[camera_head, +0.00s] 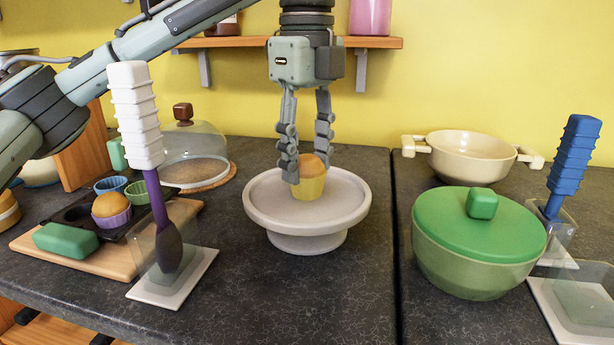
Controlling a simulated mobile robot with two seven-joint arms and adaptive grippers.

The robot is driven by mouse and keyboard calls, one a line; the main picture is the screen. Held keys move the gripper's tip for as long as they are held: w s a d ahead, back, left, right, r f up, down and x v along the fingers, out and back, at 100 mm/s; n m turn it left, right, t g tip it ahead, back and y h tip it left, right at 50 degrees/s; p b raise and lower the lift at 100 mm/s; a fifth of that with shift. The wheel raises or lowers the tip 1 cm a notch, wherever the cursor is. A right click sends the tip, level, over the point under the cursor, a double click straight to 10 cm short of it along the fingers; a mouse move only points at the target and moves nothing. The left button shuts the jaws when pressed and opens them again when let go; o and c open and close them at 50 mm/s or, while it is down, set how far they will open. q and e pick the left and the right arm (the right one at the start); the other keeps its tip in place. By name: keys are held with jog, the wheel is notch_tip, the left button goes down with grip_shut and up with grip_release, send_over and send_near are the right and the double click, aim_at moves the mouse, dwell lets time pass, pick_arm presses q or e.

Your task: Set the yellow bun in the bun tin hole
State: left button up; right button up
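The yellow bun (311,186), with an orange-brown top and a yellow cup, is on the pale round cake stand (262,205). My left gripper (307,172) points straight down, with one finger at the bun's near left side and the other at its far right side. The fingers look closed against it; the far contact is hidden. The dark bun tin (72,216) lies at the left on a wooden board. It holds a bun in a purple cup (111,211), with blue and green cups behind, and a dark hole shows at its left. My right gripper is out of view.
A white-handled purple spoon in a clear holder (172,290) stands between tin and stand. A glass dome (196,150) is behind, and a green block (66,239) lies at the tin's front. A green lidded pot (478,260) is right of the stand. The front counter is clear.

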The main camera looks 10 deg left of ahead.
pick_arm(q)
jog(key=c, duration=0.4)
jog(key=shift+r, duration=0.6)
jog(key=shift+r, duration=2.55)
